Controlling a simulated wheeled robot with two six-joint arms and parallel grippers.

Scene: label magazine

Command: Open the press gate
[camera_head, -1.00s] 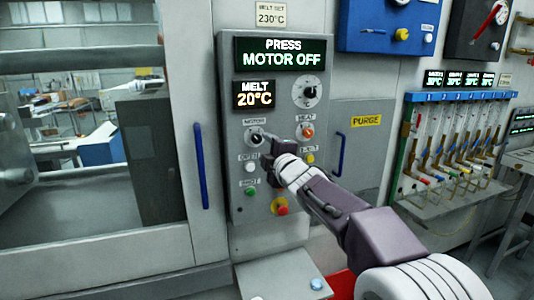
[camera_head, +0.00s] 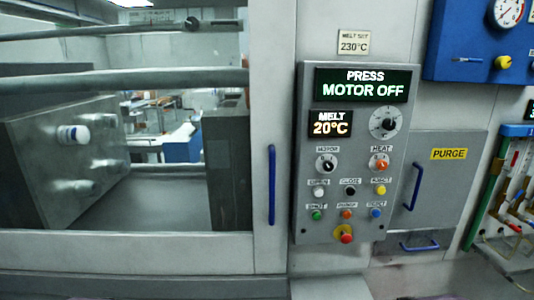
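The press gate (camera_head: 130,247) is a pale grey framed panel with a large window, filling the left of the head view. Its vertical blue handle (camera_head: 272,186) is on its right upright, just left of the control panel. The gate's right edge stands close beside that panel, and no open gap shows there. Through the window I see a grey mould block (camera_head: 60,150) and horizontal bars. Neither of my grippers shows in this view, and nothing touches the handle.
The control panel (camera_head: 303,225) reads PRESS MOTOR OFF and MELT 20°C. It has knobs, several coloured buttons and a red stop button (camera_head: 345,234). A PURGE door (camera_head: 450,200) with a blue handle (camera_head: 414,187) is to its right. A blue box (camera_head: 485,67) hangs above.

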